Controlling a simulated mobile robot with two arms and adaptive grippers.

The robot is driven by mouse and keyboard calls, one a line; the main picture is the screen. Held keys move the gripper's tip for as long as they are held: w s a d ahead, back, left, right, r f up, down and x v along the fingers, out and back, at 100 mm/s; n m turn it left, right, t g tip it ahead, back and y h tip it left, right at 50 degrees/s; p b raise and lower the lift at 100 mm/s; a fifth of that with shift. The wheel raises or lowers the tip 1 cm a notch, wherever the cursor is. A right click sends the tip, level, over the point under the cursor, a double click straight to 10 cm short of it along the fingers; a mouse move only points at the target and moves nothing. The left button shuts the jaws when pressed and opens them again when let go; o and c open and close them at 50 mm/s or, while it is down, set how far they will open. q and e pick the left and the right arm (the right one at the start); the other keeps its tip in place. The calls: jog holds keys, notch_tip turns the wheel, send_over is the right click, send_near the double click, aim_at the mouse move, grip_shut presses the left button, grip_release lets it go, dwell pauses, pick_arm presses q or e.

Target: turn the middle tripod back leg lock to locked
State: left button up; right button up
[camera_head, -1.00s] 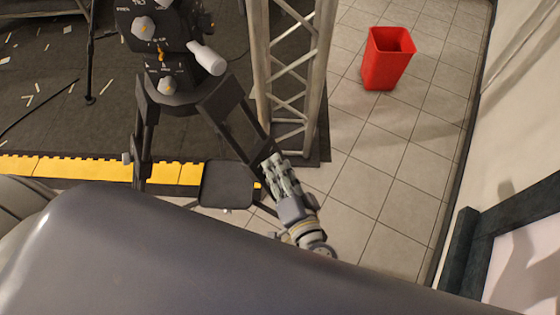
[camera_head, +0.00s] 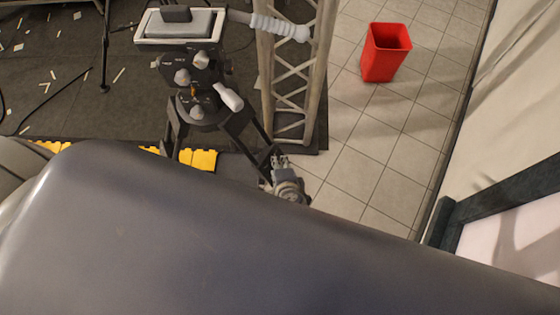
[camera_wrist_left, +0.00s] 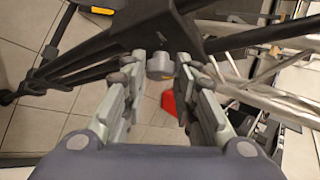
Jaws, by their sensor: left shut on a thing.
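The black tripod (camera_head: 205,110) stands left of the metal truss in the head view, with its head and several grey knobs on top. My left gripper (camera_head: 279,162) is low at its right-hand leg. In the left wrist view the fingertips of my left gripper (camera_wrist_left: 160,64) are shut on a small grey lock knob (camera_wrist_left: 159,68), beside the dark tripod legs (camera_wrist_left: 120,45). In the head view the gripper hides this knob. I cannot tell whether the lock stands at locked. My right gripper is not in view.
The metal truss (camera_head: 292,85) stands close right of the tripod. A red bin (camera_head: 386,52) stands on the tiled floor (camera_head: 370,140) further right, where there is free room. My large grey arm link covers the lower part of the head view.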

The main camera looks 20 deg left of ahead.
pick_arm(q)
jog(key=shift+w+a+r+m+g, duration=0.1)
jog(key=shift+w+r+m+g, duration=0.05)
jog(key=shift+m+g, duration=0.35)
jog(key=shift+m+g+h, duration=0.3)
jog(key=shift+m+g, duration=0.3)
jog(key=shift+m, duration=0.1)
jog(key=o, duration=1)
jog(key=shift+w, duration=0.1)
jog(key=shift+o, duration=0.2)
jog(key=v, duration=1.2)
jog(key=shift+w, duration=0.2)
